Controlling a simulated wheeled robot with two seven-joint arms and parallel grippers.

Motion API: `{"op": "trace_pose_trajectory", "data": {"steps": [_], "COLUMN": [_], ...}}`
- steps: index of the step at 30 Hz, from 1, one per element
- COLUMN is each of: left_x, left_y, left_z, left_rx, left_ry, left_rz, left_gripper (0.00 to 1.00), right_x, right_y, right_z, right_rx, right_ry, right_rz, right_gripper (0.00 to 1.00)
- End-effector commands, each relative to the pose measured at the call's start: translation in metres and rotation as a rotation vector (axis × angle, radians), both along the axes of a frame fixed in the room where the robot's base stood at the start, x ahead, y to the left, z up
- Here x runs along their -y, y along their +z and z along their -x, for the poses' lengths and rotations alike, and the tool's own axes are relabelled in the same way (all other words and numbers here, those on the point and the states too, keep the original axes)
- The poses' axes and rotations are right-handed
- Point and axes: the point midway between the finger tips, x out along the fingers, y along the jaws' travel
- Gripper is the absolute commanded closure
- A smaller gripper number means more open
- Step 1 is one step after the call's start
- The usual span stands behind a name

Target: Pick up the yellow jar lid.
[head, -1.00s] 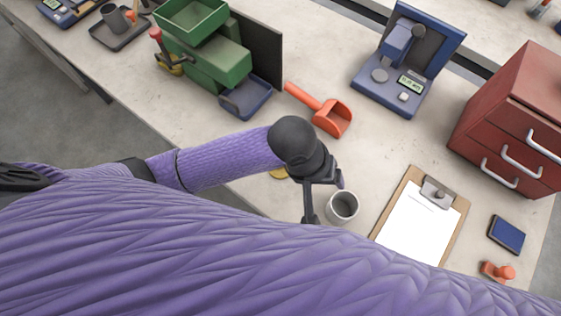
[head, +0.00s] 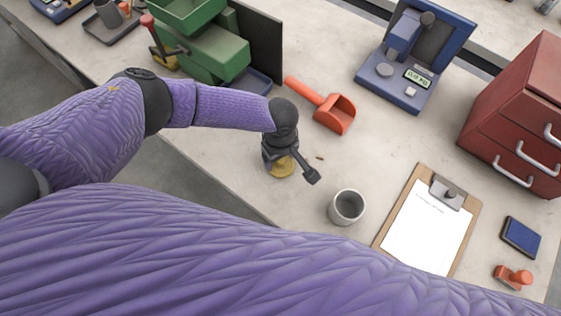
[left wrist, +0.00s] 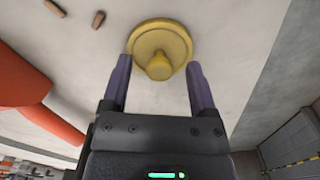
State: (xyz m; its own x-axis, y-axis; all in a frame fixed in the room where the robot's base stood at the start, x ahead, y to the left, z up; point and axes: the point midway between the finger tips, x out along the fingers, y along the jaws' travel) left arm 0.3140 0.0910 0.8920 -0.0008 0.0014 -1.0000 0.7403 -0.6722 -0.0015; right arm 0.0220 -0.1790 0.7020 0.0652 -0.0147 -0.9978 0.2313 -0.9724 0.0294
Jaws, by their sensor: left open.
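The yellow jar lid (head: 283,168) lies on the bench near its front edge, partly hidden by my left gripper in the head view. In the left wrist view the round lid (left wrist: 173,42) lies with its knob toward the camera. My left gripper (head: 296,170) is over the lid. Its two fingers (left wrist: 160,75) are open, with the lid's knob between their tips and the rim just beyond them. I cannot tell whether they touch the lid. My right gripper is not in view.
A grey cup (head: 347,207) and a clipboard (head: 425,225) are right of the lid. An orange scoop (head: 333,112) lies behind it. A blue scale (head: 400,85), red drawers (head: 520,120) and a green bagger (head: 215,55) stand farther back. Small brown pellets (left wrist: 98,19) lie near the lid.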

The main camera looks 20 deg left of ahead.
Motion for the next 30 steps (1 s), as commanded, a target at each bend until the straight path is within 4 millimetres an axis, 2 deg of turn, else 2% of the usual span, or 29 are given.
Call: {"op": "trace_pose_trajectory", "data": {"steps": [3, 14, 24, 26, 30], "left_x": [0.0, 0.0, 0.0, 0.0, 0.001], "left_y": [0.001, 0.001, 0.006, 0.017, 0.058], "left_z": [0.0, 0.0, 0.0, 0.0, 0.0], "left_rx": [0.0, 0.0, 0.0, 0.001, 0.002], "left_ry": [-0.001, -0.001, -0.002, -0.002, -0.003], "left_rz": [0.0, 0.0, 0.001, 0.002, 0.004], "left_gripper": [0.25, 1.0, 1.0, 1.0, 1.0], "right_x": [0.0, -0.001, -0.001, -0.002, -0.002], "right_y": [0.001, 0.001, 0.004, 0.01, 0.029], "right_z": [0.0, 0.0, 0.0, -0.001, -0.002], "right_rx": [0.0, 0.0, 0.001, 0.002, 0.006], "right_ry": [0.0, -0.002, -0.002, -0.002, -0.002], "right_rz": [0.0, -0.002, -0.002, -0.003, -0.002], "right_gripper": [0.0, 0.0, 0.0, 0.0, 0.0]}}
